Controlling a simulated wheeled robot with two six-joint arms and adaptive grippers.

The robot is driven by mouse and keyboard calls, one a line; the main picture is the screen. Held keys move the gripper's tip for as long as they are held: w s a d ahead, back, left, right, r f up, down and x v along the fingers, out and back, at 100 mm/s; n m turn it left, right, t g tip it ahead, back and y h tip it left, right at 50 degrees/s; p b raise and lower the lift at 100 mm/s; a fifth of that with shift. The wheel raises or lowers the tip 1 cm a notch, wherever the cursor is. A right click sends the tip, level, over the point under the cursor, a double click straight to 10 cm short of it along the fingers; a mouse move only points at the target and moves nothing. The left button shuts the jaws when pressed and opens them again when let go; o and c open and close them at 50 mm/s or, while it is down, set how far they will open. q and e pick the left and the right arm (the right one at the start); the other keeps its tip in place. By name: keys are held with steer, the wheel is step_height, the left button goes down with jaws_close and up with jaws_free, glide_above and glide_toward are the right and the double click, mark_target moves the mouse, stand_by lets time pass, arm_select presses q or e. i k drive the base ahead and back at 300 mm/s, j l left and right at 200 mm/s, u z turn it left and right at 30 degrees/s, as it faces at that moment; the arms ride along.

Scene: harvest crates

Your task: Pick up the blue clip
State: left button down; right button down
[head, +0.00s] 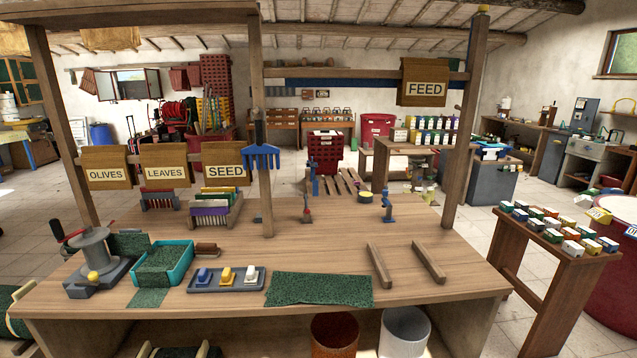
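A small blue clip (204,275) sits in a grey tray (193,286) at the front of the wooden workbench (433,290). It is the leftmost of three clips in a row. A yellow clip (227,275) is in the middle and a white clip (250,274) is on the right, with small gaps between them. Neither of my grippers shows in the head view.
A teal-rimmed tray (184,266) with green netting stands left of the clips. A green net piece (320,290) lies to the right. A winch (92,248) and wooden posts (259,130) flank the area. Two wooden bars (429,262) lie at right.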

mark_target(204, 277)
steer(key=i+j, duration=0.2)
steer(key=j, duration=0.2)
steer(key=i+j, duration=0.15)
steer(key=j, duration=0.25)
steer(key=i+j, duration=0.2)
steer(key=j, duration=0.2)
steer(key=i+j, duration=0.15)
steer(key=j, duration=0.25)
steer(key=i+j, duration=0.2)
steer(key=j, duration=0.2)
steer(key=u, duration=0.05)
